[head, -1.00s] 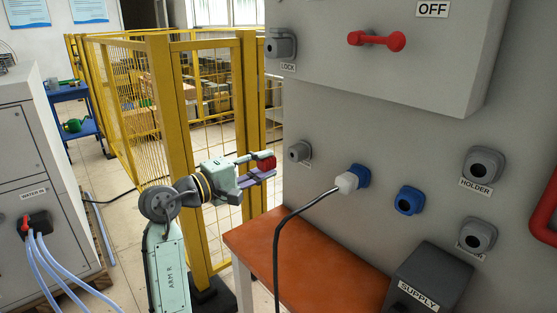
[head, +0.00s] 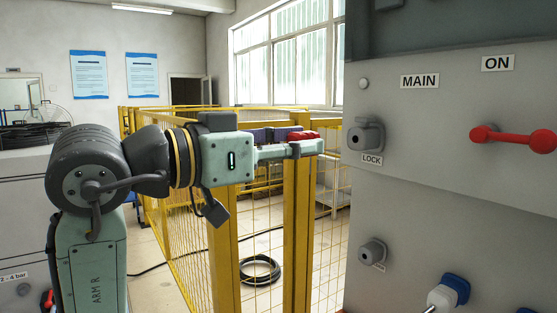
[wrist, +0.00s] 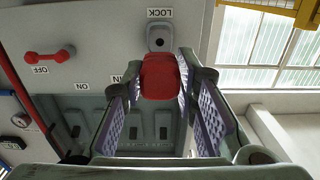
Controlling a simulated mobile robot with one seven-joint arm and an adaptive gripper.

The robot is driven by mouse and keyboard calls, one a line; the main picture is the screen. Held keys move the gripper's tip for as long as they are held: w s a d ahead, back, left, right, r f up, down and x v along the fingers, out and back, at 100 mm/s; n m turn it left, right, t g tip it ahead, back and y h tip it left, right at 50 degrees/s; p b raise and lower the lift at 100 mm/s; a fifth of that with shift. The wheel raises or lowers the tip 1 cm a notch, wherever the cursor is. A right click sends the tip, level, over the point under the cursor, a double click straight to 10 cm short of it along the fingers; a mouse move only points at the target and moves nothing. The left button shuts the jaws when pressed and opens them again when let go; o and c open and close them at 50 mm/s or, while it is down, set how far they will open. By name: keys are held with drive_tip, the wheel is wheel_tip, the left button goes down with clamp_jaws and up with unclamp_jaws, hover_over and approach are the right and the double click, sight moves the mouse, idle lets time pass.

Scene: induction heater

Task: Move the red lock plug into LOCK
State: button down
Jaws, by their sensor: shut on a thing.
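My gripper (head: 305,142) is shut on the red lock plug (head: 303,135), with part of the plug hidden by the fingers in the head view. In the wrist view the red plug (wrist: 160,76) sits between the two ridged finger pads. The grey LOCK socket (head: 366,137) is on the cabinet face, to the right of the fingertips and at about their height, with a gap between. In the wrist view the LOCK socket (wrist: 159,37) shows just beyond the plug, with its LOCK label upside down. The plug hides the socket's near edge there.
A red switch handle (head: 515,137) sticks out right of LOCK. Below LOCK are a smaller grey socket (head: 372,252) and a white-and-blue plug (head: 447,293) with a cable. Yellow fencing (head: 296,220) stands behind my arm. The space between gripper and socket looks clear.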

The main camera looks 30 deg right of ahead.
drive_tip(key=w+d, duration=0.1)
drive_tip(key=d, duration=0.6)
drive_tip(key=shift+d, duration=0.2)
drive_tip(key=shift+w+d+p, duration=0.1)
drive_tip(key=shift+d+p, duration=0.35)
drive_tip(key=shift+d, duration=0.25)
idle(2.3)
drive_tip(key=c, duration=1.2)
unclamp_jaws()
drive_tip(key=shift+a, duration=0.1)
drive_tip(key=a, duration=0.4)
drive_tip(key=s+a, duration=0.1)
drive_tip(key=a, duration=0.7)
drive_tip(key=shift+s, duration=0.25)
